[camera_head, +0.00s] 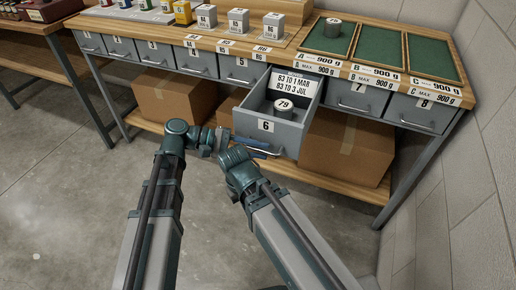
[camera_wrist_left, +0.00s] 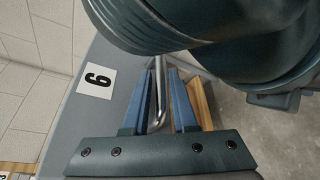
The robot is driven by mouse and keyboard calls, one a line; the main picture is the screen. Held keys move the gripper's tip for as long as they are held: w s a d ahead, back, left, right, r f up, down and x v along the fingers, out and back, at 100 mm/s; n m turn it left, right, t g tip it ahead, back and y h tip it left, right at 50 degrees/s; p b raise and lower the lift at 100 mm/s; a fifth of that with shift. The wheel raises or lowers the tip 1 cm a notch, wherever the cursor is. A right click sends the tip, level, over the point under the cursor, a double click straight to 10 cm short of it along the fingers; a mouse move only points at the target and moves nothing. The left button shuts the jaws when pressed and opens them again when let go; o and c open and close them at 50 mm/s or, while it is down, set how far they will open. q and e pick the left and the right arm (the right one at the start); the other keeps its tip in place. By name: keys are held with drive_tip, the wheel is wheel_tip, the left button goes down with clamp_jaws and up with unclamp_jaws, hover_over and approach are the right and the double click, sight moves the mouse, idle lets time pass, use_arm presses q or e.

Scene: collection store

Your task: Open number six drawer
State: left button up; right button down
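The number six drawer (camera_head: 266,125) is pulled well out from the bench. Inside it sit a grey cylinder marked 79 (camera_head: 284,108) and an upright card (camera_head: 296,85) with printed text at the back. The drawer's front with its 6 label also shows in the left wrist view (camera_wrist_left: 97,80), turned on its side. My left gripper (camera_head: 262,150) is at that drawer's handle. In the left wrist view its blue fingers (camera_wrist_left: 161,100) lie close on either side of the metal handle (camera_wrist_left: 160,85). My right arm stands beside it; its gripper cannot be made out.
Closed drawers flank it, including number 5 (camera_head: 241,65) and number 7 (camera_head: 357,94). Cardboard boxes (camera_head: 346,146) stand on the lower shelf. Green trays (camera_head: 376,60) and several numbered blocks (camera_head: 238,22) are on the benchtop. A block wall (camera_head: 480,150) is at right; floor is clear at left.

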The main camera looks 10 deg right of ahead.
use_arm(q)
drive_tip(key=shift+o, duration=0.9)
drive_tip(key=p+v, duration=0.3)
drive_tip(key=v, duration=1.1)
drive_tip(key=shift+d+f, duration=0.1)
